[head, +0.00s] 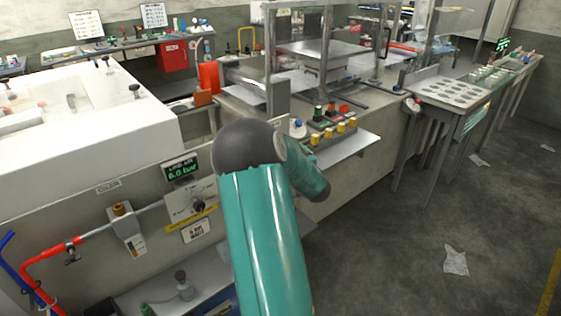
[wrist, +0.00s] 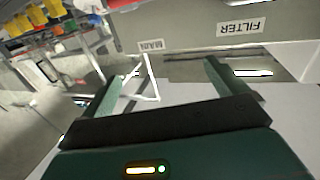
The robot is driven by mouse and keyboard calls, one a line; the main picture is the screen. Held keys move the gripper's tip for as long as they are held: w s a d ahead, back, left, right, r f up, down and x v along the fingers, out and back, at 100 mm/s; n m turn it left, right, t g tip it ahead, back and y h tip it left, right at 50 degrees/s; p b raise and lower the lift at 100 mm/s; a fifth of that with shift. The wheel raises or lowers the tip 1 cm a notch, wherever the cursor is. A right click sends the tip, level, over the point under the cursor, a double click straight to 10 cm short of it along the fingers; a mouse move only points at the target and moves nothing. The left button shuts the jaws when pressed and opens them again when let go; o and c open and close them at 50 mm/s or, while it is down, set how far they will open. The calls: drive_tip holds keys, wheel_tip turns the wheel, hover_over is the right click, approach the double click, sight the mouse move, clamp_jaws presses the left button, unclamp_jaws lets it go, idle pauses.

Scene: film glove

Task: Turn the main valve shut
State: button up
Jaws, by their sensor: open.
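On the grey machine side in the head view, a pale plate carries a dark knob-like valve handle (head: 198,205), under a green display (head: 181,169) reading 6.0 bar. I cannot read which label belongs to this valve. A second small dark handle (head: 72,258) sits on the red pipe at lower left. My gripper is hidden in the head view behind my green arm.
A brass-topped filter unit (head: 127,230) hangs left of the plate. A low grey shelf (head: 215,268) with small fittings runs below it. A bench with yellow and green buttons (head: 335,130) stands to the right. The floor at right is mostly clear, with paper scraps (head: 455,260).

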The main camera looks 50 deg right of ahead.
drive_tip(key=s+d+f+n+t+y, duration=0.2)
drive_tip(key=s+f+n+y, duration=0.15)
drive_tip(key=s+f, duration=0.5)
drive_tip(key=shift+y, duration=0.65)
drive_tip(key=x, duration=1.4)
drive_tip(key=shift+w+r, duration=0.1)
drive_tip(key=shift+w, duration=0.3)
drive_tip(key=c, duration=1.3)
